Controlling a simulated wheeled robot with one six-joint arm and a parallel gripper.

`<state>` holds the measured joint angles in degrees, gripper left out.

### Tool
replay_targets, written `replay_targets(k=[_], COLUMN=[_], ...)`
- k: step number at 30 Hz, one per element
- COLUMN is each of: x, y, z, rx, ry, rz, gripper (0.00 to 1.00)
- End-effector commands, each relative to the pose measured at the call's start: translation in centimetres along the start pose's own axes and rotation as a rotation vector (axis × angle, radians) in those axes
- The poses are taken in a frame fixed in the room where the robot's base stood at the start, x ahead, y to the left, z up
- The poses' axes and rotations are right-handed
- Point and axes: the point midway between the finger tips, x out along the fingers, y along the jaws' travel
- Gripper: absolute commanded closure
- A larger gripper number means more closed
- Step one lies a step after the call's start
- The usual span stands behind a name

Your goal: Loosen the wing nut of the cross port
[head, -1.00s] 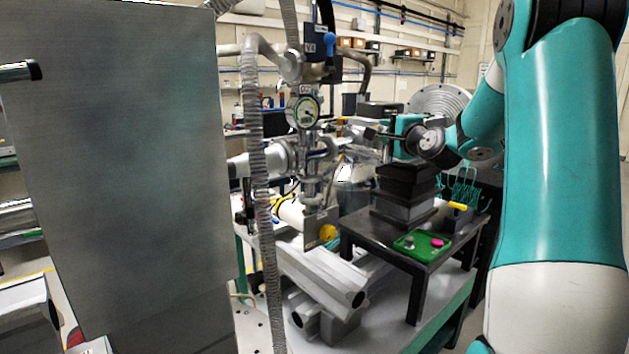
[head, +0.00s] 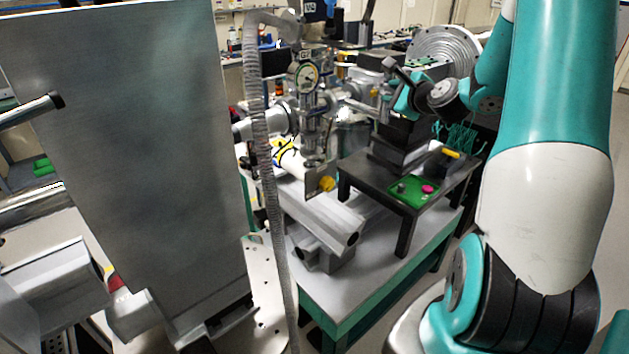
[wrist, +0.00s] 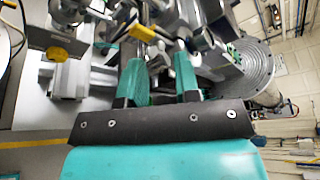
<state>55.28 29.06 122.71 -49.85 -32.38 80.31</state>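The steel vacuum cross (head: 308,102) stands left of centre in the head view, with a round dial gauge (head: 303,75) on its upper part. Clamps and pipe arms crowd around it. The wing nut is too small to make out for certain. My gripper (head: 386,92) is right of the cross, apart from the gauge. In the wrist view my gripper (wrist: 158,58) shows two teal fingers spread apart with nothing clearly held between them. Metal fittings and a yellow part (wrist: 140,32) lie beyond the fingertips.
A ribbed hose (head: 258,140) hangs in front of the cross. A large grey panel (head: 125,150) blocks the left. A black stand (head: 360,174) carries a green tray (head: 413,198) with a pink piece. A plate with a yellow knob (head: 327,184) hangs below the cross.

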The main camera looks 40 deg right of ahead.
Motion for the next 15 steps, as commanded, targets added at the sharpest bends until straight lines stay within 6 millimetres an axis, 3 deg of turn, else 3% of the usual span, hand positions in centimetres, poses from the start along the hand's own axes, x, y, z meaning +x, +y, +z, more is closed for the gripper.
replay_targets(k=[15], x=[-10.4], y=[0.3], z=[-0.3], rx=[-0.004], ry=[0.002], rz=[-0.005], gripper=[0.7])
